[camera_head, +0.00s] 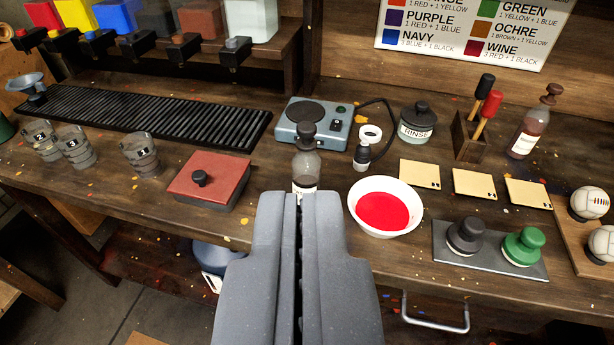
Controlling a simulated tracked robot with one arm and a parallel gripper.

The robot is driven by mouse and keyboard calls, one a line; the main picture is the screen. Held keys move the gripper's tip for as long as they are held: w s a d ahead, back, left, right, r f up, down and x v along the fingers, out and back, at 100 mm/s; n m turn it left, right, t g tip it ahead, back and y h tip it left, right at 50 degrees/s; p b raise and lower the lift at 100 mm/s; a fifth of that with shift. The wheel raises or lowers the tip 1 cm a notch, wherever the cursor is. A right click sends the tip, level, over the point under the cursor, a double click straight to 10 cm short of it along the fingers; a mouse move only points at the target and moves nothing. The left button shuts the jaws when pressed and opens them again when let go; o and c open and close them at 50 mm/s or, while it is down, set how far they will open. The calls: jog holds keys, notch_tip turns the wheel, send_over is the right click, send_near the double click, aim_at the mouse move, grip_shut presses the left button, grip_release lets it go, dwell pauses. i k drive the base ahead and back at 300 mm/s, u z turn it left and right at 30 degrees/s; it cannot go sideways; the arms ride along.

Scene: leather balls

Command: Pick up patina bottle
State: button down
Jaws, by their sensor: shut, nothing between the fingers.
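My gripper (299,200) is shut and empty, and it points forward over the front of the workbench. A bottle (306,165) with a dark stopper, clear shoulders and a pale label stands straight ahead of the fingertips. Its lower part is hidden behind my gripper. A second bottle (528,128) with a brown stopper, dark contents and a white label stands at the back right. The labels are too small to read, so I cannot tell which one is the patina bottle.
A white bowl of red paint (384,208) is just right of the near bottle. A red-lidded box (209,180) is to its left, and a hotplate (314,124) behind it. A tray with stamps (490,252) and leather balls (589,203) lie right.

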aim_at(306, 167)
jog(key=u, duration=2)
jog(key=k, duration=1.1)
jog(key=z, duration=1.85)
jog(key=i, duration=1)
